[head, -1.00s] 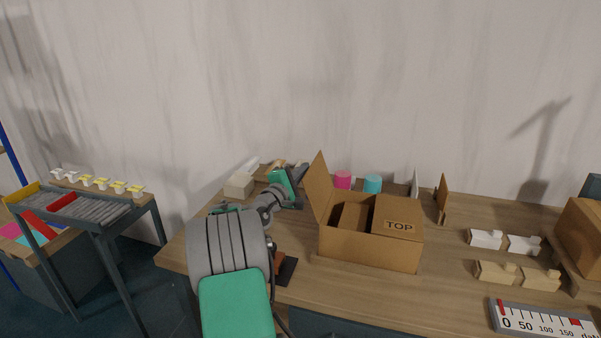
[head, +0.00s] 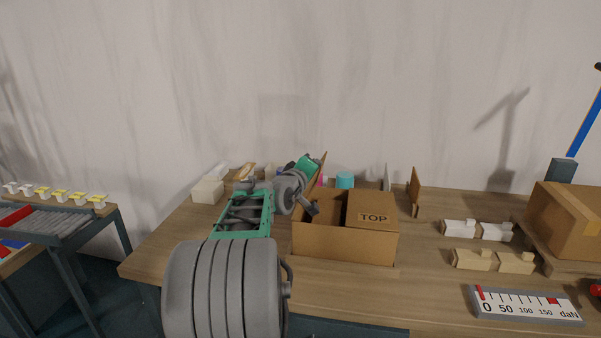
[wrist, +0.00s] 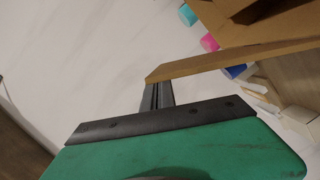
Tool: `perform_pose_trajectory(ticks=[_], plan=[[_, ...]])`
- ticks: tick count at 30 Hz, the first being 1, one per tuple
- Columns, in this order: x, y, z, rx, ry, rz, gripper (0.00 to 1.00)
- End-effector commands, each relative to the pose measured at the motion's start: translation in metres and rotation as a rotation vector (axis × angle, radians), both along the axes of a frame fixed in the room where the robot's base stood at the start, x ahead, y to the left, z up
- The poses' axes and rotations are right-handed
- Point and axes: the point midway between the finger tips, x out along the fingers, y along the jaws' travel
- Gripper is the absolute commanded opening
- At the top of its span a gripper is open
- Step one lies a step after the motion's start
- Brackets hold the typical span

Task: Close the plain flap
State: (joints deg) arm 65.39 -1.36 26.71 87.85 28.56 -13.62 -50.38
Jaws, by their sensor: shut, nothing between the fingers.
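The open cardboard box (head: 340,246) stands on the table in the head view. Its flap marked TOP (head: 372,208) lies flat over the right part, and the left part is open. The plain flap (head: 321,166) stands up at the box's left side, mostly hidden behind my arm. In the wrist view the plain flap (wrist: 235,58) shows as a brown panel running right from just above my fingers. My gripper (wrist: 156,94) is shut and empty, with its fingertips close to the flap's edge; I cannot tell whether they touch. In the head view its green body is left of the flap.
A cyan cylinder (head: 345,180) and upright brown boards (head: 414,188) stand behind the box. Wooden blocks (head: 472,259) and a force scale (head: 525,305) lie to the right. Another box (head: 568,222) sits at the far right. Pale blocks (head: 207,191) lie at the back left.

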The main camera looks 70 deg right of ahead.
Motion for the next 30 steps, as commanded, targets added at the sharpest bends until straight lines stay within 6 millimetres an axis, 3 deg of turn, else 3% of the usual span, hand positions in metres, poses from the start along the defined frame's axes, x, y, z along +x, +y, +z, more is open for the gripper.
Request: perform_pose_trajectory(ticks=[15, 24, 30], plan=[[-0.062, -0.01, -0.048, 0.074, -0.481, -0.004, 0.0], [-0.083, -0.013, -0.078, 0.114, -0.732, -0.003, 0.0], [-0.088, -0.014, -0.091, 0.127, -0.808, -0.001, 0.0]])
